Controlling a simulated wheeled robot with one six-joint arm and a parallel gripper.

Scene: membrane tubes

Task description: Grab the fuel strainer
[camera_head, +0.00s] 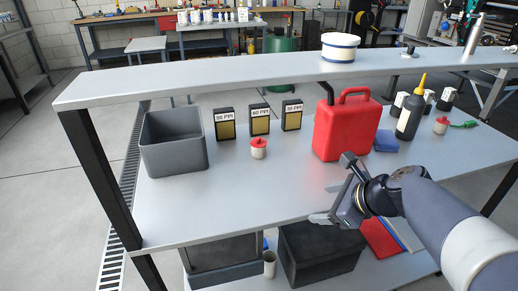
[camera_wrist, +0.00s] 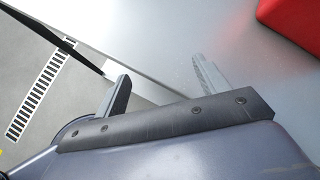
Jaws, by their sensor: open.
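No part is clearly marked as the fuel strainer, and I cannot tell which item it is. A small white cylinder with a red top (camera_head: 259,149) stands upright on the bench in front of the labelled boxes. A similar red-topped piece (camera_head: 441,125) stands at the right of the bench. My gripper (camera_head: 336,190) is over the bench's front part, right of the first cylinder and in front of the red fuel can (camera_head: 345,128). Its two fingers are apart and empty in the wrist view (camera_wrist: 162,78), with bare metal bench between and beyond them.
A grey open bin (camera_head: 174,157) stands at the left. Boxes marked PPI (camera_head: 259,120) stand behind the first cylinder. A dark bottle with a yellow nozzle (camera_head: 409,115) stands right. A raised shelf (camera_head: 220,82) crosses the back. The front left bench is clear.

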